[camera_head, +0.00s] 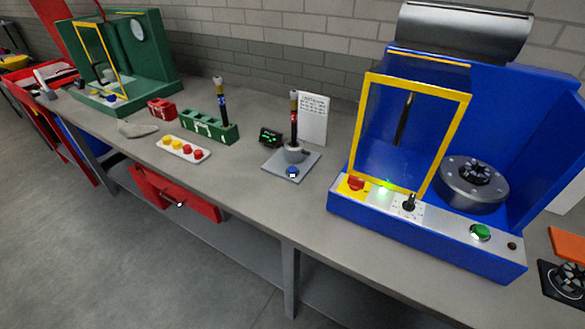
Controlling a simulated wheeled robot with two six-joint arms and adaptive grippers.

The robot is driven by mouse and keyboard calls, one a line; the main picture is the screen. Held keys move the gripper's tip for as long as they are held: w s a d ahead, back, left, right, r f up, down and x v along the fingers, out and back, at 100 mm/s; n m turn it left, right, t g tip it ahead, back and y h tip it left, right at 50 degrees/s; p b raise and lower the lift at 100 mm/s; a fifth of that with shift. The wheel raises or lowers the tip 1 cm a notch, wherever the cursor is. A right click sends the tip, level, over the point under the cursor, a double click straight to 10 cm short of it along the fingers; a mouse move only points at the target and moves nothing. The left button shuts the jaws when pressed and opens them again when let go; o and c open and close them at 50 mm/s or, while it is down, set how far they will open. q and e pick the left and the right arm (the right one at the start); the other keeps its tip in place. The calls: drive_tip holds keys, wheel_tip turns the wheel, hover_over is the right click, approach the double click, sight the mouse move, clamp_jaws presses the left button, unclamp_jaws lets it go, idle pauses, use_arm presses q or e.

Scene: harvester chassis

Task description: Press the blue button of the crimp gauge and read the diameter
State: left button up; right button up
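The crimp gauge stands on the bench in the middle of the view, with a flat grey base plate (275,163). Its blue button (292,172) sits near the front of the plate, with nothing over it. A hose piece (294,118) with a red mark stands upright in the gauge's grey holder (295,153). Behind and left of the plate is a small black display (270,137) with lit green characters, too small to read. Neither of my grippers shows in this view.
A blue crimp machine (425,235) with a yellow-framed guard stands right of the gauge. To the left are a white tray with red and yellow caps (183,148), a green rack (205,124) holding another hose and a green machine (155,60). The bench front before the gauge is clear.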

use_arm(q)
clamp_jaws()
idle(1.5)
